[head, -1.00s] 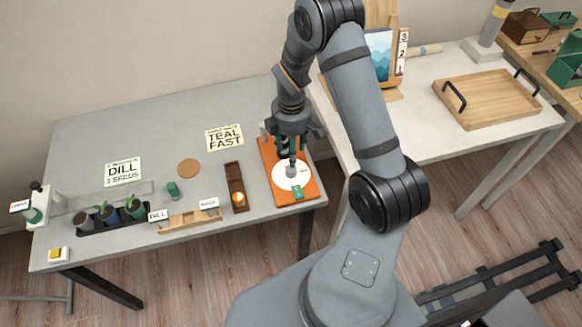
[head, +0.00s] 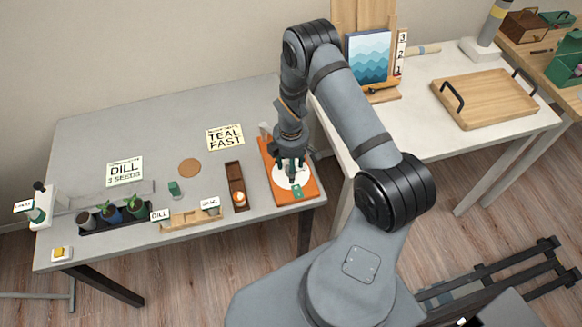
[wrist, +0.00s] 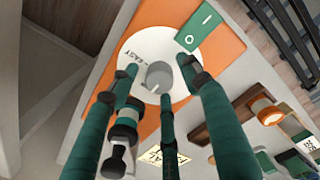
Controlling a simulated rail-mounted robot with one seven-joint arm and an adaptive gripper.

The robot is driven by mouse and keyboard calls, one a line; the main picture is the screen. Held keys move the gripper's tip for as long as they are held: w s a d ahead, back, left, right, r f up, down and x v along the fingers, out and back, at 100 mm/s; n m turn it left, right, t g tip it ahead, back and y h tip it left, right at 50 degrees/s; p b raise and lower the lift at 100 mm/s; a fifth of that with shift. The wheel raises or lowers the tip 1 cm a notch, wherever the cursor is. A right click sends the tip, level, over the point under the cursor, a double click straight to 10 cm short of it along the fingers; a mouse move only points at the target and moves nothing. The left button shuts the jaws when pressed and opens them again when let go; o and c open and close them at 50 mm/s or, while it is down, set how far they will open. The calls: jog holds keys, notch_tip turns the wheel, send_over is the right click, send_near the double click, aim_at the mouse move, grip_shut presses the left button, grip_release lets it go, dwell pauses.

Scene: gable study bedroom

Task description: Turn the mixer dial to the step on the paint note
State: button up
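The mixer (head: 307,187) is an orange board with a white dial disc (head: 278,179) and a green switch plate (head: 298,191). In the wrist view the grey dial knob (wrist: 160,74) has a pale pointer mark, and a word that seems to read FAST is on the white disc (wrist: 133,62). My gripper (head: 291,170) is low over the dial. Its dark green fingers (wrist: 163,90) are spread around the knob, with gaps visible; contact cannot be told. In the head view the gripper mostly hides the knob. The paint note (head: 225,137) reads TEAL FAST.
A dark wooden holder (head: 237,187) with an orange-topped item stands left of the mixer. A DILL note (head: 125,171), pots (head: 110,212) and a wooden rack (head: 190,218) are farther left. A picture on an easel (head: 369,57) stands behind right. The grey table's back is clear.

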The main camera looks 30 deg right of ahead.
jog(key=shift+c, duration=1.1)
jog(key=shift+s, duration=0.1)
jog(key=c, duration=0.9)
